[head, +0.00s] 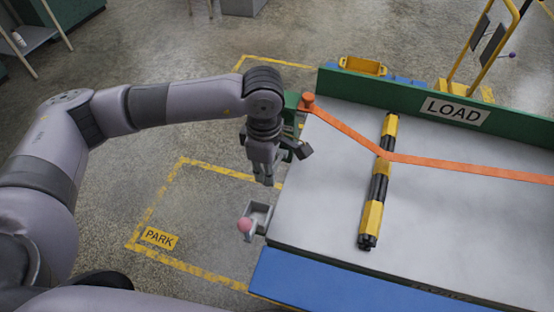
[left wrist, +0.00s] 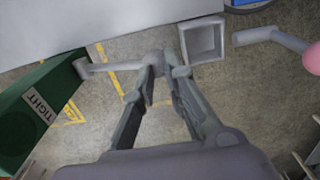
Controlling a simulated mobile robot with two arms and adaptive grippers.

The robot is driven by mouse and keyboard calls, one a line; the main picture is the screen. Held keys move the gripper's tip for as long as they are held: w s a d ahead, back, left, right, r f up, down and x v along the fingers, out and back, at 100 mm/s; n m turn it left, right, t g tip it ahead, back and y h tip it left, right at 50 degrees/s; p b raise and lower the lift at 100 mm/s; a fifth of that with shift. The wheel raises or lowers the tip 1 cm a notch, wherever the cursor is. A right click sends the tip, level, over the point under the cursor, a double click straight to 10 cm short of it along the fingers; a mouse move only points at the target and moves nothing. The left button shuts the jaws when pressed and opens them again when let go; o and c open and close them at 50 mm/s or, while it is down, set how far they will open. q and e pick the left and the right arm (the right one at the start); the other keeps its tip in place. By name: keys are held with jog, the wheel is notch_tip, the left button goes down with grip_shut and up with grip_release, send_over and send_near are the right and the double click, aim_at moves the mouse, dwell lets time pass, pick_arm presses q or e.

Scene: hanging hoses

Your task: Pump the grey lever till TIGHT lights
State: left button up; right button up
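The grey lever (left wrist: 112,67) runs from a green housing (left wrist: 38,115) to a rounded end at my left fingertips in the left wrist view. The housing carries a pale plate reading TIGHT (left wrist: 38,106); no lit lamp can be seen. In the head view my left gripper (head: 264,180) points down beside the table's left edge and hides most of the lever. An orange strap (head: 345,130) crosses a yellow-and-black bundle (head: 374,205) on the table. My right gripper is out of view.
A grey bracket with a pink knob (head: 245,225) sticks out from the pale table (head: 320,210), near the gripper. A green board marked LOAD (head: 455,110) lines the back. Yellow floor lines mark PARK (head: 159,238).

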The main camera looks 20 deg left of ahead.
pick_arm(q)
jog(key=shift+w+r+p, duration=0.2)
jog(key=shift+w+r, duration=0.15)
jog(key=shift+r, duration=0.35)
jog(key=shift+w+r+p, duration=0.15)
jog(key=shift+w+r, duration=0.15)
jog(key=shift+r, duration=0.4)
jog(key=shift+w+r+p, duration=0.2)
jog(key=shift+w+r, duration=0.15)
jog(key=shift+r, duration=0.35)
jog(key=shift+s+f+b, duration=0.25)
jog(key=shift+f+b, duration=0.55)
jog(key=shift+s+f+b, duration=0.3)
jog(key=shift+f+b, duration=0.45)
jog(key=shift+s+f+b, duration=0.25)
jog(key=shift+f+b, duration=0.55)
jog(key=shift+s+f+b, duration=0.2)
jog(key=shift+f+b, duration=0.55)
jog(key=shift+b, duration=0.15)
jog(key=shift+s+f+b, duration=0.2)
jog(key=shift+f+b, duration=0.55)
jog(key=shift+b, duration=0.15)
